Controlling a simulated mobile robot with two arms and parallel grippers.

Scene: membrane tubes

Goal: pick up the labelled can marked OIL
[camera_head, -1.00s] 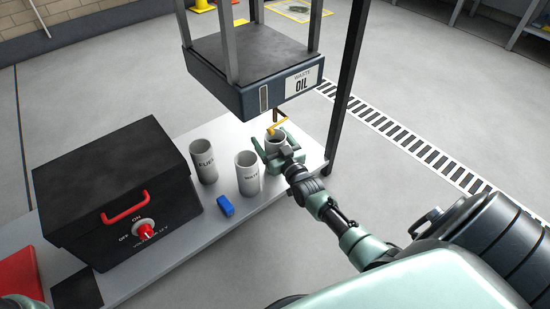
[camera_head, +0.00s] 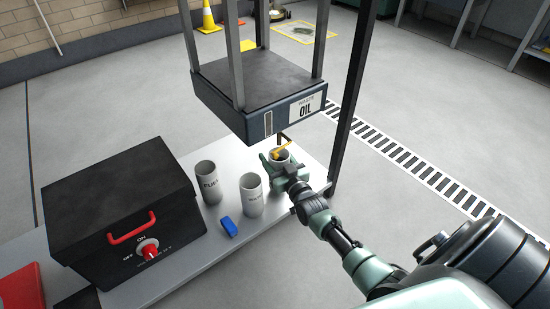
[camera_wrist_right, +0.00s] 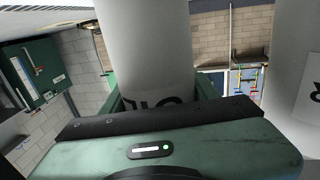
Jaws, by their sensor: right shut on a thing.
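The can in my right gripper (camera_head: 284,168) is a pale grey open cylinder (camera_head: 279,155) beneath the dark waste oil tank (camera_head: 282,116). My right gripper is shut around its side. In the right wrist view the can (camera_wrist_right: 148,45) rises between the green fingers, with dark letters partly hidden by the gripper body; they look like OIL. Its lower part is hidden in the head view, so I cannot tell whether it touches the table. The tank's yellow lever (camera_head: 283,150) overlaps the can's rim in the picture. My left gripper is not in view.
The FUEL can (camera_head: 207,184) and another labelled can, apparently WATER (camera_head: 252,197), stand to the left on the pale table (camera_head: 172,268). A blue block (camera_head: 229,227) lies before them. A black box with a red handle (camera_head: 120,215) is further left. A dark post (camera_head: 347,100) rises at right.

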